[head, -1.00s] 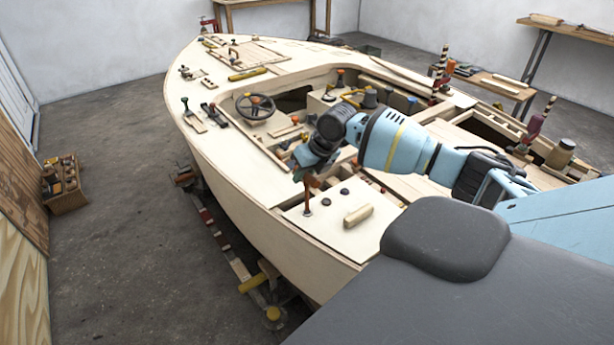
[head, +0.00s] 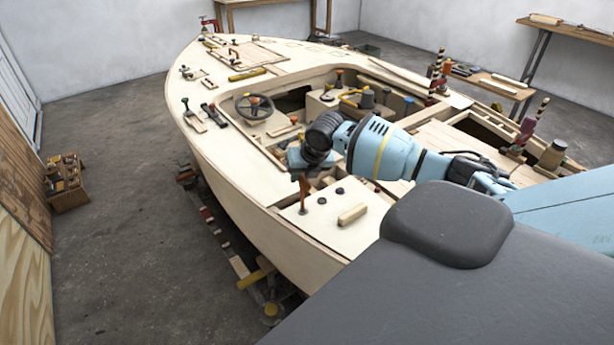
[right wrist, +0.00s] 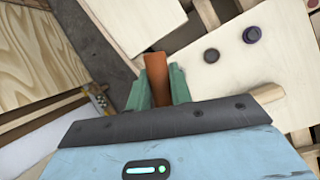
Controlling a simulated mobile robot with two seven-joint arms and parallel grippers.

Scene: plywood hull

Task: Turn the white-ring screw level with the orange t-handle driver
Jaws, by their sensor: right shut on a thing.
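The orange t-handle driver (head: 303,195) stands roughly upright on the pale plywood panel (head: 332,221) at the near side of the hull. My right gripper (head: 302,177) is shut on its upper part. In the right wrist view the orange handle (right wrist: 156,78) sits between the green fingers. I make out no white ring; the driver's tip and whatever is under it are hidden or too small to tell. Two dark round screw heads (head: 321,200) (head: 339,191) lie to the right of the driver; one shows a purplish ring (right wrist: 251,35) in the wrist view. My left gripper is not in view.
A small wooden block (head: 352,214) lies on the same panel, right of the driver. Open compartments with wooden ribs lie beyond the panel. A steering wheel (head: 254,106) and several clamps stand farther along the hull. Bare floor lies left of the hull.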

